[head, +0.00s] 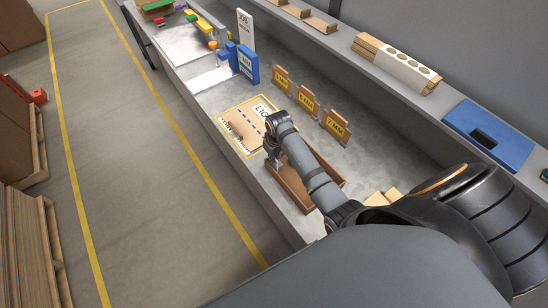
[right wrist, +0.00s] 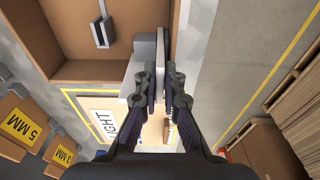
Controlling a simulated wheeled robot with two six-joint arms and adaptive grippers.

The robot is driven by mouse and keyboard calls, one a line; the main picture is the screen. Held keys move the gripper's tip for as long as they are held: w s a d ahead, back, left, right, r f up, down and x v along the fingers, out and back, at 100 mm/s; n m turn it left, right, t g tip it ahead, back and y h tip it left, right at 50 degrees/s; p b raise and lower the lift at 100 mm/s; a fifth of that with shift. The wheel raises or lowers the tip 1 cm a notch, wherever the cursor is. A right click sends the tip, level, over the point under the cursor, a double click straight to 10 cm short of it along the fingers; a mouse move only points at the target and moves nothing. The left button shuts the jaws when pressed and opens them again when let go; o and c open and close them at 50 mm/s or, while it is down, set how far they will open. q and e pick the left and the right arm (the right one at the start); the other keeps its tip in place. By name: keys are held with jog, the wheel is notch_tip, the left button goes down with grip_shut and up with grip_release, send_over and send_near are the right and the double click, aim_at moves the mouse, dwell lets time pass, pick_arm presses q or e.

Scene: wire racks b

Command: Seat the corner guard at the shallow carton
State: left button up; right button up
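The shallow carton (head: 318,187) is an open brown tray on the bench, partly behind my right arm in the head view. In the right wrist view its brown wall (right wrist: 85,71) and floor show at the top. My right gripper (head: 273,157) points down at the carton's far left end. In its wrist view the fingers (right wrist: 162,82) stand close together on a thin pale grey piece, which looks like the corner guard (right wrist: 160,70). It is at the carton's corner; whether it touches the walls I cannot tell. My left gripper is not in view.
A yellow-bordered mat (head: 220,121) marked LIGHT lies beyond the carton. Several orange thickness signs (head: 307,101) stand to its right. A blue box (head: 488,135) and wooden pieces (head: 369,46) sit on the rear shelf. The floor aisle (head: 120,150) at left is clear.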

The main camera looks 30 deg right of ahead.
jog(key=o, duration=0.5)
jog(key=shift+c, duration=0.2)
notch_tip(320, 180, up, 12)
jog(key=s, duration=0.1)
jog(key=shift+s, duration=0.2)
dwell(0.3)
